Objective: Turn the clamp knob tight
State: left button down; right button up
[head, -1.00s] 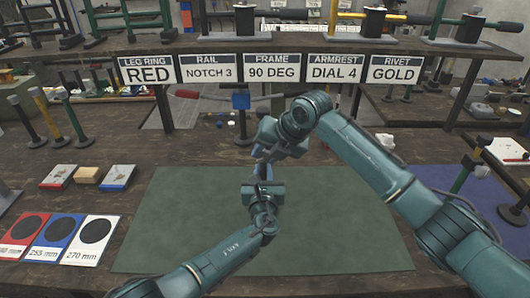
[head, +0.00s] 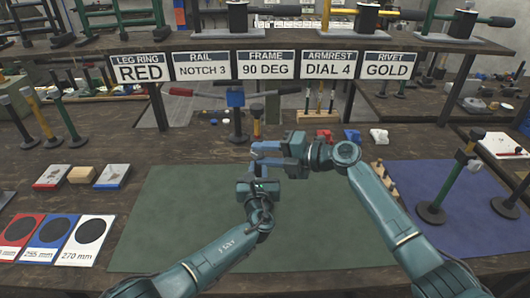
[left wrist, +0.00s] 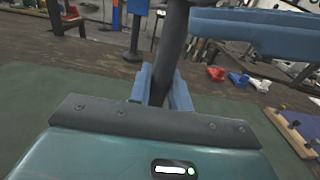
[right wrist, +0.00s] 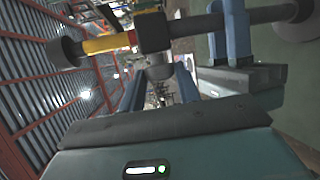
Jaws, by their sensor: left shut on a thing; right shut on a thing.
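A dark rod stands roughly upright over the green mat (head: 180,225), with a yellow section (head: 256,130) and dark cap near its top. My left gripper (head: 258,176) is shut around the dark rod (left wrist: 172,50) below the clamp. In the right wrist view the rod lies sideways, with a black clamp block (right wrist: 153,32) beside the yellow part. The grey clamp knob (right wrist: 158,70) sticks out of the block between the fingers of my right gripper (right wrist: 158,85), which is shut on it. In the head view my right gripper (head: 262,153) hides the knob.
Several posts stand at the left, and two posts (head: 450,180) at the right by the blue mat (head: 420,170). A label shelf (head: 265,65) spans the back. A blue-topped post (head: 236,100) stands behind the grippers. The green mat's front is clear.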

jog(key=shift+f+y, duration=0.1)
jog(key=shift+y, duration=0.5)
jog(key=o, duration=1)
jog(key=v, duration=1.2)
jog(key=shift+s+f, duration=0.15)
